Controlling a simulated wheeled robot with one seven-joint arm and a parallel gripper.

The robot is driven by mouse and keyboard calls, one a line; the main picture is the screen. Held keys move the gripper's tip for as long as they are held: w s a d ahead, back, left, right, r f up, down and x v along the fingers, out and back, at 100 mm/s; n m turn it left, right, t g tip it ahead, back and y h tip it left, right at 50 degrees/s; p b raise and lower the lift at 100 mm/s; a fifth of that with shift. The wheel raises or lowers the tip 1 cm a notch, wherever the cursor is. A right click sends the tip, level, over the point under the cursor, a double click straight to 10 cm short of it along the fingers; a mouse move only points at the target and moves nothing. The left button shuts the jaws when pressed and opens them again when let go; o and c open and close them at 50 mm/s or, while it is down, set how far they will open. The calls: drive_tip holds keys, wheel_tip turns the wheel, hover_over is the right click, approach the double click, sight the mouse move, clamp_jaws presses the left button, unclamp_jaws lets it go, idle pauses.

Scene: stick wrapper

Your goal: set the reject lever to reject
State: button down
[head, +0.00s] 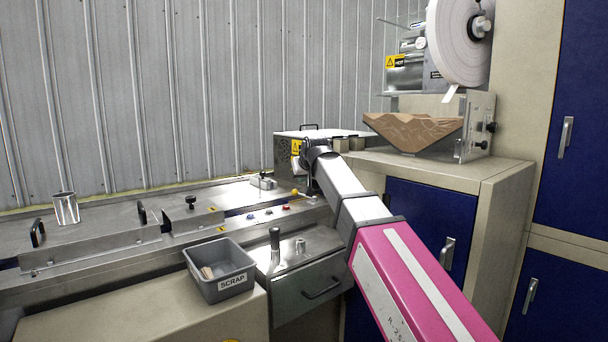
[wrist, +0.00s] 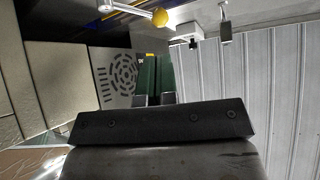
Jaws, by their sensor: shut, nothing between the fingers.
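In the wrist view the yellow knob (wrist: 160,18) is at the top centre, on a pale rod running left. My gripper (wrist: 154,99) is shut and empty, apart from the knob. In the head view my arm comes in from the lower right, and its end is above and right of the lever. The fingers are hard to make out there.
A grey SCRAP bin (head: 220,270) holds some sticks at the front. A vented steel box (head: 290,150) stands behind my arm's end. A blue-doored cabinet (head: 430,222) is at the right, below a hopper (head: 415,135).

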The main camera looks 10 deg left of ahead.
sight(296, 191)
drive_tip(key=x, duration=0.9)
